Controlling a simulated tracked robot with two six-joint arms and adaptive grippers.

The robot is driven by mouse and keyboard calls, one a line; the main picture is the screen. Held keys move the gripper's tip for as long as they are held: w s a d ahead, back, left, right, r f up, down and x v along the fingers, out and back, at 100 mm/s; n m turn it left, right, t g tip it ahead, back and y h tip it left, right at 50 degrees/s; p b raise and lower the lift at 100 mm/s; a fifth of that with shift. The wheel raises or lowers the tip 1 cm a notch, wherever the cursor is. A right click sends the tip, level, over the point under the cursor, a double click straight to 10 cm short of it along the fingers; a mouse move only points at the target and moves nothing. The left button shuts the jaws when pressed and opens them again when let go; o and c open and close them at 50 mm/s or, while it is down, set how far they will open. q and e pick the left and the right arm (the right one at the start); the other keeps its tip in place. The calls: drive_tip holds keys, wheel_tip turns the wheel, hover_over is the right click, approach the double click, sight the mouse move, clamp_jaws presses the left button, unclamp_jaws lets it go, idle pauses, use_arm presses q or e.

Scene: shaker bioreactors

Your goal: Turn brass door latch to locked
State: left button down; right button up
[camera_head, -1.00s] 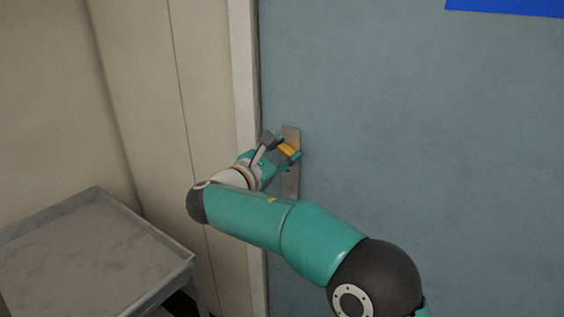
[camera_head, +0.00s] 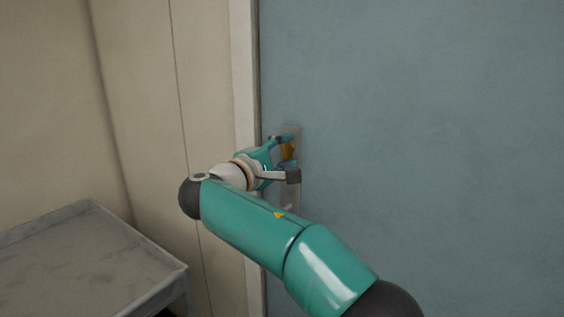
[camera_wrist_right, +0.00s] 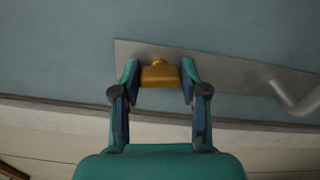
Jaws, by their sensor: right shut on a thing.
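The brass latch (camera_head: 288,151) is on a metal plate (camera_head: 292,131) near the left edge of the blue-grey door. My right gripper (camera_head: 286,154) reaches it from the left and is shut on it. In the right wrist view the latch (camera_wrist_right: 158,75) sits between the two fingertips (camera_wrist_right: 158,84), with its long side along the plate (camera_wrist_right: 225,71). In the head view the fingers partly hide the latch. My left gripper is not in view.
A bent metal door handle (camera_wrist_right: 294,98) is on the same plate, to the right in the wrist view. A grey tray-topped table (camera_head: 85,260) stands at the lower left. The door surface (camera_head: 430,130) to the right is clear.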

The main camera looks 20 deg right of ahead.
drive_tip(key=shift+d+f+m+b, duration=0.15)
drive_tip(key=shift+m+b, duration=0.15)
drive_tip(key=shift+m, duration=0.25)
drive_tip(key=shift+a+f+m+b, duration=0.15)
drive_tip(key=shift+m+b, duration=0.1)
drive_tip(key=shift+m, duration=0.3)
drive_tip(key=shift+d, duration=0.1)
drive_tip(key=o, duration=1.1)
drive_tip(key=shift+d, duration=0.1)
drive_tip(key=shift+o, duration=0.2)
drive_tip(key=shift+r, duration=0.1)
drive_tip(key=shift+s+a, duration=0.2)
drive_tip(key=shift+a, duration=0.1)
drive_tip(key=v, duration=1.1)
drive_tip(key=shift+a, duration=0.2)
drive_tip(key=shift+s, duration=0.1)
